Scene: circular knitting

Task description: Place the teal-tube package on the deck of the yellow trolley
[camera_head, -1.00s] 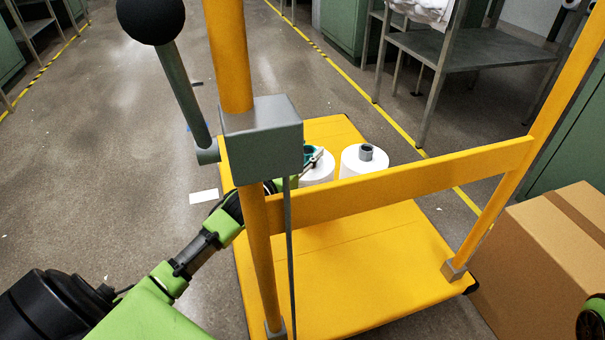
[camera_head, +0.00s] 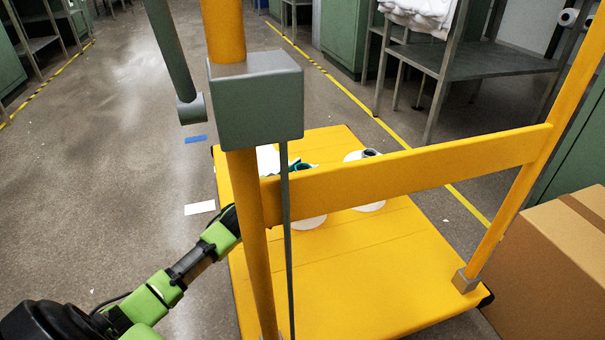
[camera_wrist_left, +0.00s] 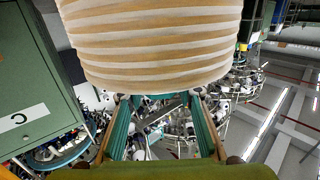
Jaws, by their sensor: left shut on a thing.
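The yellow trolley (camera_head: 390,275) stands in front of me; its handle post and cross rail cut across my view. The teal-tube package (camera_head: 312,223) is over its deck behind the rail, white, with its teal tube end (camera_head: 304,168) showing above. I cannot tell whether its base touches the deck. My left gripper (camera_head: 230,220) reaches in from the left behind the post, its fingers mostly hidden at the tube. In the left wrist view, the gripper (camera_wrist_left: 160,102) is shut on the package, and a ridged cream winding (camera_wrist_left: 150,45) fills the top. My right gripper is out of view.
A grey-tube white package (camera_head: 370,206) stands on the deck to the right. White shows beside the post (camera_head: 268,160); its source is unclear. A cardboard box (camera_head: 555,250) stands right of the trolley. The near deck is clear. A grey table (camera_head: 470,55) stands behind.

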